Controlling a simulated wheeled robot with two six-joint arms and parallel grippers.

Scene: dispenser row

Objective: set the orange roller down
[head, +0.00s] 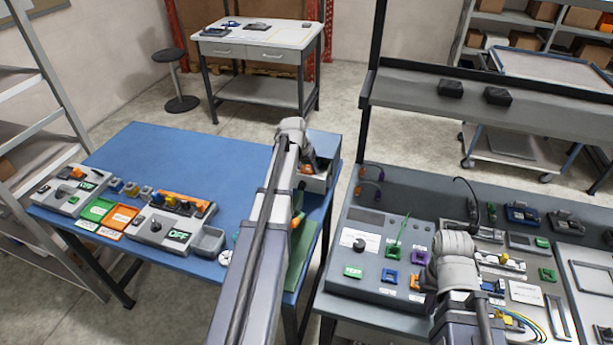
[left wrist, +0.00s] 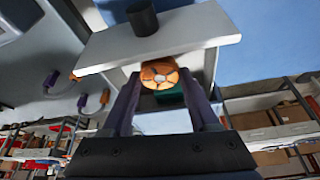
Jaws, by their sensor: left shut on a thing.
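The orange roller (left wrist: 160,73) shows end-on in the left wrist view, its round face marked with pale lines. My left gripper (left wrist: 160,88) is shut on it, one dark finger on each side. The roller is close to a light grey box with a black knob (left wrist: 142,18); whether it touches the box I cannot tell. In the head view this grey box (head: 318,183) stands at the right end of the blue table, beside my left wrist. My arm hides part of it. My right arm comes in at lower right, but its gripper does not show.
The blue table (head: 195,150) has a wide bare area left of my arm. Control boxes, green and orange trays and a small grey bin (head: 208,240) line its front. A grey bench with a panel (head: 375,255) and many parts stands at right, across a narrow gap.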

